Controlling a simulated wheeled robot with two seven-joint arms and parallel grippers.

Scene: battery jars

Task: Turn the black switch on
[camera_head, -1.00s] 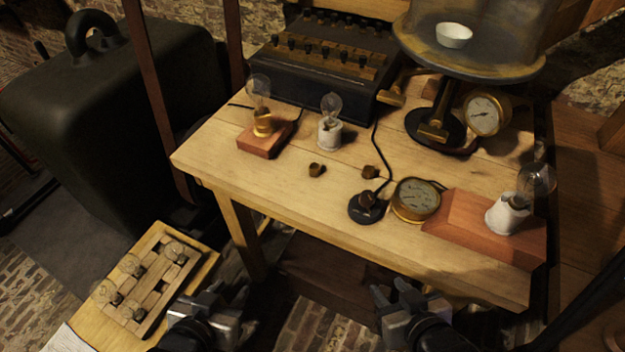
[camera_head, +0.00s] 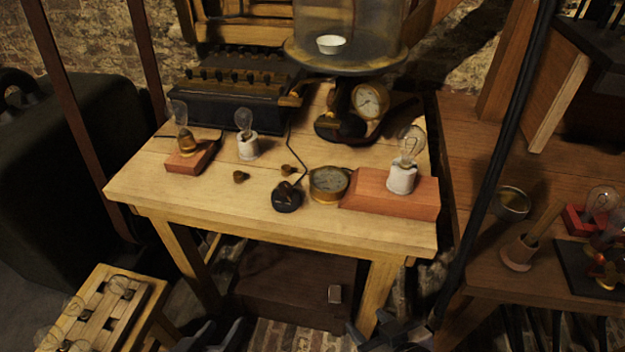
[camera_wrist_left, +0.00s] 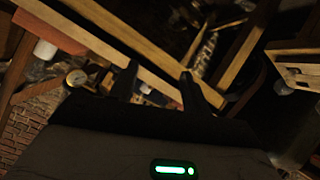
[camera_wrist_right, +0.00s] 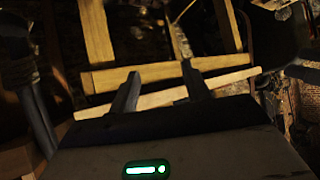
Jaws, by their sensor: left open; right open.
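A small round black switch (camera_head: 287,196) with a dark knob on top sits near the front edge of the wooden table (camera_head: 240,205), a dark cable running back from it. My left gripper (camera_head: 215,330) is at the bottom of the head view, below and in front of the table, partly cut off. My right gripper (camera_head: 380,335) is also low, in front of the table's right leg. In the left wrist view, my left gripper (camera_wrist_left: 160,78) has its fingers apart and empty. In the right wrist view, my right gripper (camera_wrist_right: 160,82) is likewise open and empty. Neither touches the switch.
A brass gauge (camera_head: 328,184) and a red-brown block with a bulb (camera_head: 385,192) are right of the switch. Two small brown knobs (camera_head: 240,177) lie left and behind. A low stool (camera_head: 125,290) stands front left, a brown shelf (camera_head: 540,220) right.

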